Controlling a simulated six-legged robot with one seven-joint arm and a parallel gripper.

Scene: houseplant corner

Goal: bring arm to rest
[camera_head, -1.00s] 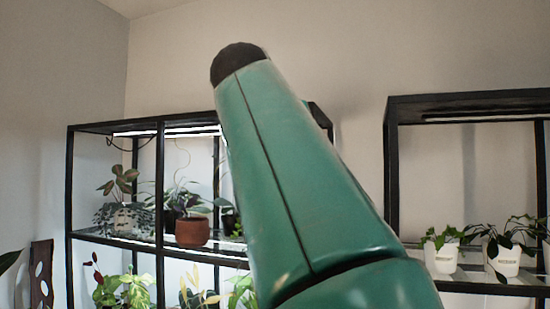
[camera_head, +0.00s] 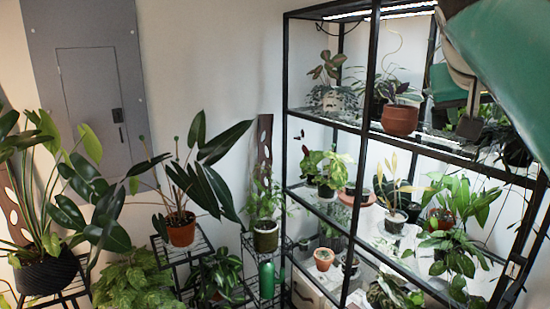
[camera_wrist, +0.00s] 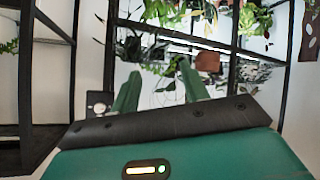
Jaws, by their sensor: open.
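My gripper (camera_wrist: 160,76) shows in the wrist view with its two green fingers spread apart. Nothing is between the fingers. Behind them is a shelf with plants, which appears upside down in this view. The arm hides part of the right end of the shelf.
A black metal shelf (camera_head: 356,128) with several potted plants stands on the right, close behind my arm. A terracotta pot (camera_head: 399,120) is on its upper level. Plant stands are at lower left, and a grey panel (camera_head: 88,85) is on the wall.

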